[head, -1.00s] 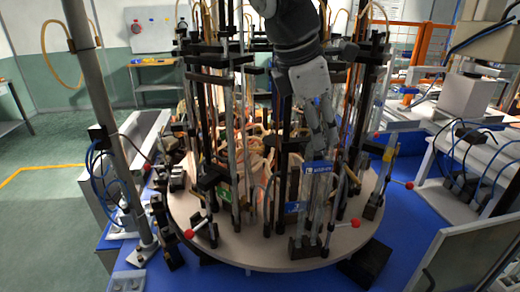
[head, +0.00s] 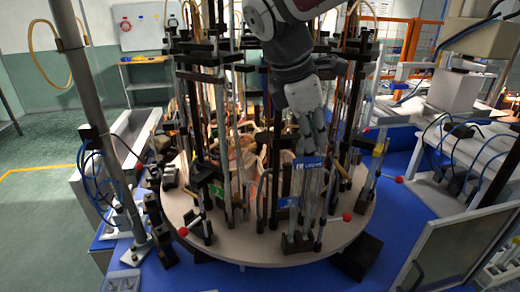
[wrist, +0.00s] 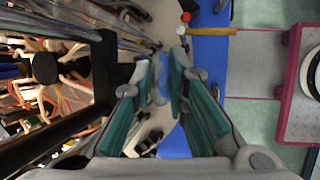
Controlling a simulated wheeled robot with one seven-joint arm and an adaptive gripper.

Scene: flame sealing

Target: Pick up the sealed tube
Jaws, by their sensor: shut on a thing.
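A clear glass tube (head: 310,190) with a blue label (head: 308,163) stands upright at the front of the round turntable (head: 245,252), among other tubes and black holders. My gripper (head: 311,145) reaches down to it from above, with its fingers just over the label. In the wrist view my gripper's teal-padded fingers (wrist: 158,90) are close together around a narrow, pale bluish clear thing, which I take to be the tube's upper part. The exact contact is partly hidden by the fingers. The tube's lower end is at a black holder (head: 298,243).
Tall black posts and tubes crowd the turntable to the left and behind my gripper. Red-knobbed levers (head: 347,217) stick out at its rim. A blue base surface (head: 420,225) lies to the right. A grey pole (head: 80,90) stands at left.

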